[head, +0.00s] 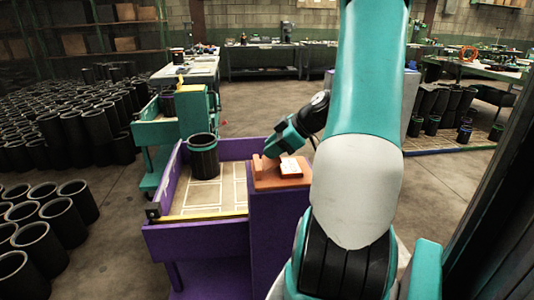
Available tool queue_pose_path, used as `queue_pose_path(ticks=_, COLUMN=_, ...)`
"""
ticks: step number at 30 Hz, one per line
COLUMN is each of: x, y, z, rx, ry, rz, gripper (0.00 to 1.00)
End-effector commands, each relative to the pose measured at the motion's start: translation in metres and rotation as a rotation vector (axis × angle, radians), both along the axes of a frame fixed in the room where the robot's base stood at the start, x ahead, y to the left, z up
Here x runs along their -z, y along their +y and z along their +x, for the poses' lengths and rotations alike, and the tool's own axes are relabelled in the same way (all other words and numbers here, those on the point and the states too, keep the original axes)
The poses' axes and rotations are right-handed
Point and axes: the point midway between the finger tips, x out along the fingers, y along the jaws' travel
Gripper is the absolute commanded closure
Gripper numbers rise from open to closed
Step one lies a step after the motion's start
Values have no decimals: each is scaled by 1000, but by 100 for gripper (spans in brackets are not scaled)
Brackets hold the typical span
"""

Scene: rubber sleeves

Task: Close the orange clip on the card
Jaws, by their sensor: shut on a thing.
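My gripper (272,151), teal, points down and left over an orange-brown stand top (276,183) at the right end of the purple cart. Its fingertips are shut at an orange piece, which looks like the clip (267,166), beside the left side of the card. The card (291,168) is small, with a white face and an orange-red edge, and lies on the stand top. The fingers and the clip are small here, so the exact grip and how far the clip is closed are hard to see.
The purple cart (165,227) has a tray holding one black sleeve (204,156). A teal cart (178,133) stands behind it. Many black sleeves (62,140) stand on the floor at left. Benches line the back. Floor at right is partly clear.

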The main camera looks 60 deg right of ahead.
Motion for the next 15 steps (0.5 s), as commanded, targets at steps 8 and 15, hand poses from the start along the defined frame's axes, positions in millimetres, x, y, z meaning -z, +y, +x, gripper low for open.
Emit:
queue_pose_path(ticks=8, x=10, y=-7, z=-7, rx=3, ry=-141, rz=118, gripper=95)
queue_pose_path(ticks=15, x=11, y=-9, z=-9, rx=1, ry=-206, rz=174, gripper=95)
